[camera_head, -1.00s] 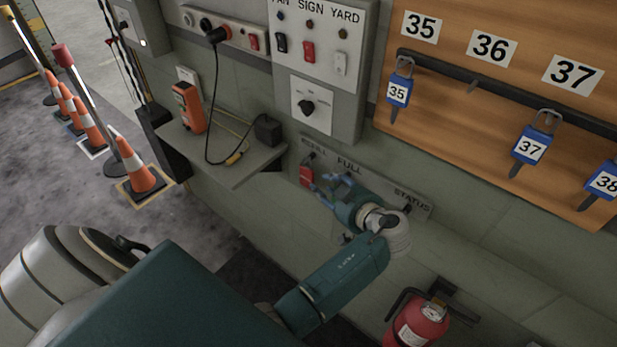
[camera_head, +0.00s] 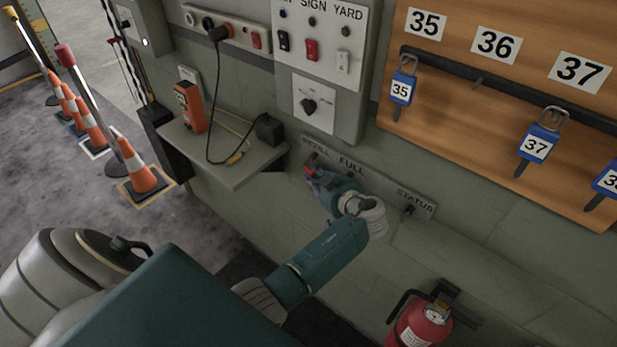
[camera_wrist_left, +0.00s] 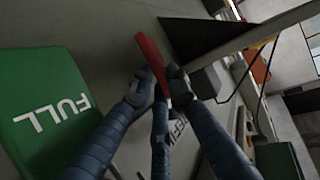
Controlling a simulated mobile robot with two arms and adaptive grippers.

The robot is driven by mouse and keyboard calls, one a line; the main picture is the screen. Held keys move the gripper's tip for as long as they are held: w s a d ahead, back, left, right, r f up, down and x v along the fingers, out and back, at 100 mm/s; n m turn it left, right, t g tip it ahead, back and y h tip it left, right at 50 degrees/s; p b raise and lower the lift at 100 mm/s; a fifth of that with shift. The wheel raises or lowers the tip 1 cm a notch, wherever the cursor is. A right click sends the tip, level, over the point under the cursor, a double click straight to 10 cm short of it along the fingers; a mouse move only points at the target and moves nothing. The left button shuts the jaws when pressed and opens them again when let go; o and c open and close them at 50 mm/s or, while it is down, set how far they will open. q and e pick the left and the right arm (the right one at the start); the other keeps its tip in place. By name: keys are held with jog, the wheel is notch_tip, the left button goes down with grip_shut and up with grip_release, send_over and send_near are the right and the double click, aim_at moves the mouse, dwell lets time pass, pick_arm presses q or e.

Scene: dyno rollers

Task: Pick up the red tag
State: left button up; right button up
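The red tag (camera_head: 311,186) is at the REFILL end of the grey label strip (camera_head: 381,186), mostly covered by my left gripper (camera_head: 318,180). In the left wrist view the red tag (camera_wrist_left: 152,58) stands narrow and tilted between the blue fingers of my left gripper (camera_wrist_left: 160,82). The fingertips are close on both sides of it and appear to touch it. Whether the tag still rests on its hook is hidden. A green FULL tag (camera_wrist_left: 40,110) is close beside the fingers in the wrist view. My right gripper is not in view.
A grey shelf (camera_head: 228,165) with an orange device (camera_head: 189,106) and cables juts out left of the strip. A switch panel (camera_head: 318,50) is above it. A fire extinguisher (camera_head: 420,325) hangs below right. Blue padlocks hang on the wooden board (camera_head: 450,75).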

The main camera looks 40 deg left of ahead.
pick_arm(q)
grip_shut()
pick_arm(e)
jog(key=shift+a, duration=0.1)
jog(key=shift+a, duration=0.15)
pick_arm(q)
jog(key=shift+r+b, duration=0.35)
jog(key=shift+b, duration=0.1)
jog(key=shift+s+r, duration=0.15)
jog(key=shift+r, duration=0.05)
jog(key=s+a+b, duration=0.1)
jog(key=s+b, duration=0.3)
jog(key=s, duration=1.3)
jog(key=shift+s+a+r+b, duration=0.15)
jog(key=shift+s+a+b, duration=0.15)
jog(key=shift+b, duration=0.1)
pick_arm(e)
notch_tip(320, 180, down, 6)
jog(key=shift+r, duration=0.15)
pick_arm(q)
jog(key=shift+d, duration=0.1)
